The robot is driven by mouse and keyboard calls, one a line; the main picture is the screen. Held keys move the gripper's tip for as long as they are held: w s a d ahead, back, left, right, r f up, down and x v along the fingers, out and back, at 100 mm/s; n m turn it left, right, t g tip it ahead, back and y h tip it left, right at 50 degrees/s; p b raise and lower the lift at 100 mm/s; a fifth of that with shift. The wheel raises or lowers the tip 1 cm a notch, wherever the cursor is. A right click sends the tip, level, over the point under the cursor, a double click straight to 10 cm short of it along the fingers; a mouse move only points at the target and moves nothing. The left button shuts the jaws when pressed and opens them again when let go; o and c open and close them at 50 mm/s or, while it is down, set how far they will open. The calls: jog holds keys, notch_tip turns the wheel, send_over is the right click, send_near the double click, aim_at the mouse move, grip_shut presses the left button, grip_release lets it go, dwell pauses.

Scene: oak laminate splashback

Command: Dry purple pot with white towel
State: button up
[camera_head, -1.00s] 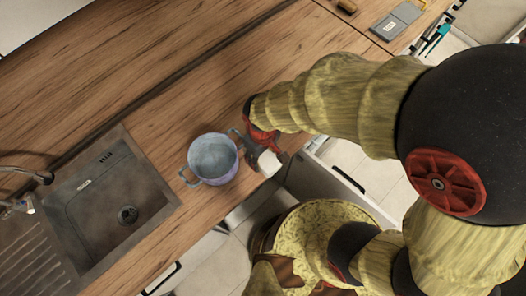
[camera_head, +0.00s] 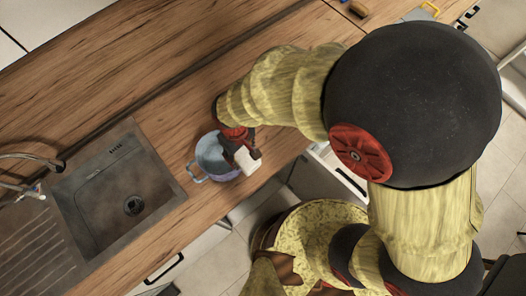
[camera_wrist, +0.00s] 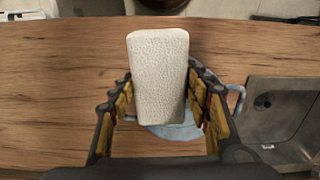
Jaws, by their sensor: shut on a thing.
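The purple pot (camera_head: 209,154), bluish-purple with side handles, stands on the wooden counter to the right of the sink. My gripper (camera_head: 241,150) is shut on the white towel (camera_head: 248,162), a small folded block, and holds it over the right side of the pot. In the wrist view the towel (camera_wrist: 158,80) sits between the fingers of my gripper (camera_wrist: 160,103) and hides most of the pot (camera_wrist: 178,132). One pot handle (camera_wrist: 238,100) shows beside the right finger. I cannot tell whether the towel touches the pot.
A metal sink (camera_head: 100,205) with a faucet (camera_head: 30,160) is to the left of the pot. The wooden counter (camera_head: 160,75) behind the pot is clear. A drawer (camera_head: 340,170) stands open below the counter's front edge.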

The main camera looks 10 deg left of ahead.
jog(key=w+a+r+m, duration=0.25)
jog(key=a+m, duration=0.35)
jog(key=a, duration=0.3)
jog(key=m+b, duration=0.3)
jog(key=m, duration=0.1)
send_over(220, 161)
jog(key=d, duration=0.1)
jog(key=shift+w+d+f, duration=0.1)
jog(key=shift+d+f, duration=0.05)
jog(key=shift+f, duration=1.95)
jog(key=shift+f+b, duration=3.3)
jog(key=shift+f, duration=2.5)
jog(key=shift+a, duration=0.65)
jog(key=shift+d, duration=1.3)
jog(key=shift+a, duration=0.1)
